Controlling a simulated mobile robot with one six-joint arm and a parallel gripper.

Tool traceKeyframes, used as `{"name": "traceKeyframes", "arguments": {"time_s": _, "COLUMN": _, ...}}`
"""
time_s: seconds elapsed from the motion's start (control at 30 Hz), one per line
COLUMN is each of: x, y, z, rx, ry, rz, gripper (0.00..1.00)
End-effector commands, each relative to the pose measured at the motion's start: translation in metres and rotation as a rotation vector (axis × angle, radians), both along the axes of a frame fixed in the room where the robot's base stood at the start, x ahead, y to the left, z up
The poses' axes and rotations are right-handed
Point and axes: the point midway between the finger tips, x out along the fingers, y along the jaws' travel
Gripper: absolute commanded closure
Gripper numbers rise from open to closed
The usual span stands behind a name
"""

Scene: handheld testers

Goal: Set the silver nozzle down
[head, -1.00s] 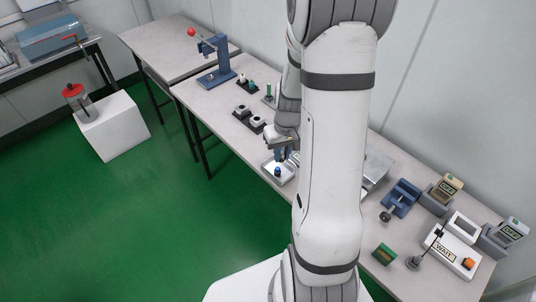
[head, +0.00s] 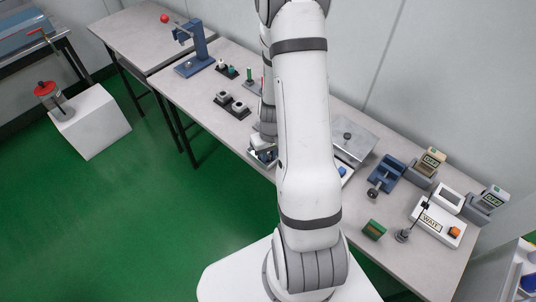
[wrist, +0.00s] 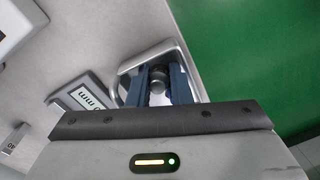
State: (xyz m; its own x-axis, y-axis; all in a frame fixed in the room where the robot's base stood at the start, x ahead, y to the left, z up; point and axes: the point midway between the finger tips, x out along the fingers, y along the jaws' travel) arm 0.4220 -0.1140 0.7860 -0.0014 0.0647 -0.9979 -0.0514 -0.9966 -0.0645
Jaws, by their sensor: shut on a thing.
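My gripper (wrist: 158,75) has two dark blue fingers, shut on the silver nozzle (wrist: 157,86). The nozzle shows as a small round metal piece between the fingers, partly covered by them. Both are over a shallow metal tray (wrist: 128,63) with a raised rim. I cannot tell whether the nozzle touches the tray floor. In the head view my gripper (head: 262,152) is at the tray near the bench's front edge, mostly hidden by my arm, and the nozzle cannot be made out.
A grey device with a display (wrist: 88,97) lies close beside the tray. Black holders (head: 232,106) stand to the left on the bench. A metal plate (head: 353,140), a blue vise (head: 387,177) and a white tester (head: 437,221) are to the right. Green floor (wrist: 240,50) lies beyond the bench edge.

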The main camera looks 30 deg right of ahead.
Motion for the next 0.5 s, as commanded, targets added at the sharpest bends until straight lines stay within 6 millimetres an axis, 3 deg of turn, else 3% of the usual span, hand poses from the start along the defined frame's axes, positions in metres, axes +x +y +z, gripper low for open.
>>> {"name": "traceKeyframes", "arguments": {"time_s": 0.5, "x": 0.0, "y": 0.001, "z": -0.01, "rx": 0.0, "ry": 0.0, "rz": 0.001, "gripper": 1.0}}
